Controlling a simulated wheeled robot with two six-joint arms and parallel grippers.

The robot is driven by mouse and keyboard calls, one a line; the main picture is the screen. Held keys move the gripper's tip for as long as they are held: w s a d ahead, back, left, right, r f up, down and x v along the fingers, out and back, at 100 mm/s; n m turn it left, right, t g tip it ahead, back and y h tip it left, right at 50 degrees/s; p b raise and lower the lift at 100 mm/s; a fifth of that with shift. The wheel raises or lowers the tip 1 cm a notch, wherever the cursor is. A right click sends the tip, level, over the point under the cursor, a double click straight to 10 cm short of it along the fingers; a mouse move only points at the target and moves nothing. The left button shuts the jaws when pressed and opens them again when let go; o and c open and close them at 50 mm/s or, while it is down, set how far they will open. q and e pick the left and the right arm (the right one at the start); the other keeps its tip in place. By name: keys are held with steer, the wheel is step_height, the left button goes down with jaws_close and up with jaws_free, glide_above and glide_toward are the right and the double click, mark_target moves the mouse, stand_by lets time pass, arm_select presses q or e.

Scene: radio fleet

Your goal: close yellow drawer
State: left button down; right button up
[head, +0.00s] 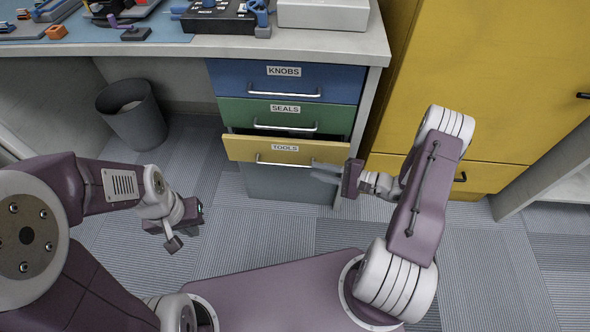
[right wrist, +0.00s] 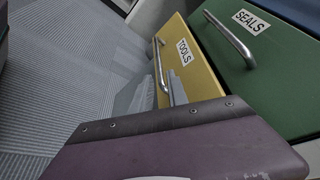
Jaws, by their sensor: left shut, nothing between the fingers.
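The yellow drawer (head: 235,149), labelled TOOLS, stands partly pulled out below the green drawer; a dark gap shows above its front. Its silver handle (head: 290,163) runs across the front. In the right wrist view the yellow front (right wrist: 198,82) also shows, with its handle upright in the picture. My right gripper (head: 325,177) is just in front of and below the right end of the yellow front, fingers pointing left. Contact and finger opening are unclear. My left gripper (head: 172,243) is shut and empty, low over the floor, left of the drawers.
The green SEALS drawer (head: 240,112) and blue KNOBS drawer (head: 235,78) above look closed. A grey bin (head: 135,122) stands on the floor to the left. A yellow cabinet (head: 490,80) stands to the right. The desk top (head: 330,45) overhangs the drawers. Carpet (head: 270,230) in front is clear.

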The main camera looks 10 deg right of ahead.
mark_target(295, 165)
steer(key=b+x, duration=0.3)
steer(key=x, duration=0.4)
steer(key=shift+w+a+f, duration=0.15)
steer(key=shift+a+f, duration=0.1)
steer(key=shift+a, duration=0.1)
steer(key=shift+w+a+b, duration=0.25)
steer(key=shift+a+b, duration=0.05)
steer(key=shift+r, duration=0.1)
jaws_close()
stand_by(0.6)
